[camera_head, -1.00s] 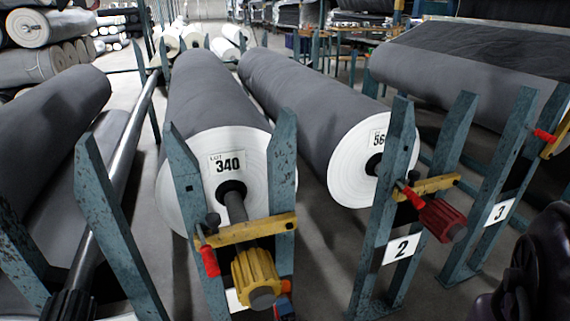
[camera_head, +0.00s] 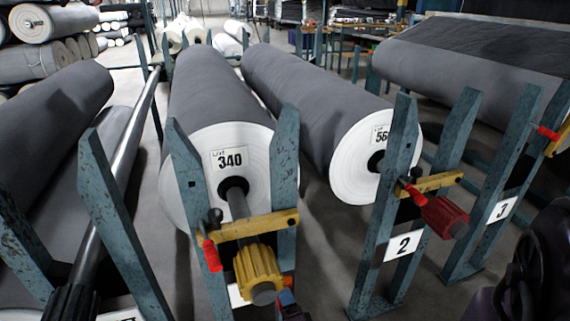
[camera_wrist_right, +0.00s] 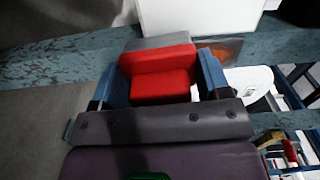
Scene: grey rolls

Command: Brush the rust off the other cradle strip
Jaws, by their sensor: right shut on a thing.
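My right gripper (camera_head: 288,303) is at the bottom of the head view, low beside the right upright of the stand with the roll marked 340. In the right wrist view its blue fingers (camera_wrist_right: 162,80) are shut on a red block (camera_wrist_right: 160,86), which looks like the brush handle. A grey layer (camera_wrist_right: 160,42) shows beyond the block, against the teal steel (camera_wrist_right: 70,65). Whether the brush touches is unclear. My left gripper is out of view.
A yellow knob (camera_head: 257,272) and a yellow latch bar with red handle (camera_head: 245,226) stand close left of and above the gripper. Stand 2 (camera_head: 372,270) with a red knob (camera_head: 443,216) is to the right. Floor between the stands is clear.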

